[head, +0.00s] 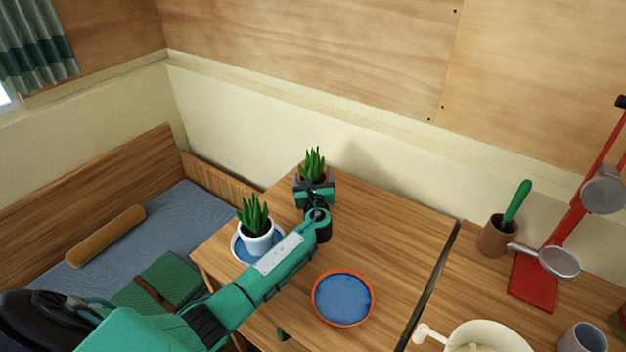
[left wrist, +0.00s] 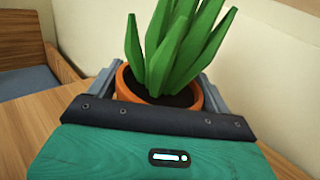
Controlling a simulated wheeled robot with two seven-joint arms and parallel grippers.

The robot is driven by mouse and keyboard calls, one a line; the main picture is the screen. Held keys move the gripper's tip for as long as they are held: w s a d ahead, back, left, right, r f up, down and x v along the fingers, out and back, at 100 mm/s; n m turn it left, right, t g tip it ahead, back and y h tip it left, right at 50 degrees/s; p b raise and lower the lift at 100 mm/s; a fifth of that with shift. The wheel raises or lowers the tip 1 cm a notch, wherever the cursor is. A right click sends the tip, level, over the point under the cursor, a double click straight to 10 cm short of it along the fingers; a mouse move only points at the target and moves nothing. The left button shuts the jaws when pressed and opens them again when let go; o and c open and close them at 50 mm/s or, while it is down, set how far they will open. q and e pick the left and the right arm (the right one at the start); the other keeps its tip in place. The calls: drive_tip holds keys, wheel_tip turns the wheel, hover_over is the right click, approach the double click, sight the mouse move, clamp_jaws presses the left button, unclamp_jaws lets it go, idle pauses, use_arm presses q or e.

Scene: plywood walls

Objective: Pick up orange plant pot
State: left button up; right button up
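The orange plant pot (head: 299,172) with a spiky green plant stands upright at the back left of the wooden table. My left gripper (head: 314,184) has reached it, and its body hides most of the pot. In the left wrist view the orange pot (left wrist: 198,98) sits between the two grey fingers of my left gripper (left wrist: 160,90), one on each side and close to the rim. I cannot tell whether the fingers press on it. The pot's lower part is hidden. My right gripper is not in view.
A white pot (head: 257,238) with a similar plant stands on a blue saucer (head: 237,250), close beside my left forearm. An empty orange-rimmed blue saucer (head: 343,298) lies nearer. A second table (head: 480,285) at right holds a brown cup (head: 493,238), red utensil stand (head: 533,283) and cream pot (head: 490,335).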

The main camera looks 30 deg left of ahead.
use_arm(q)
drive_tip(key=c, duration=0.4)
drive_tip(key=shift+r, duration=0.15)
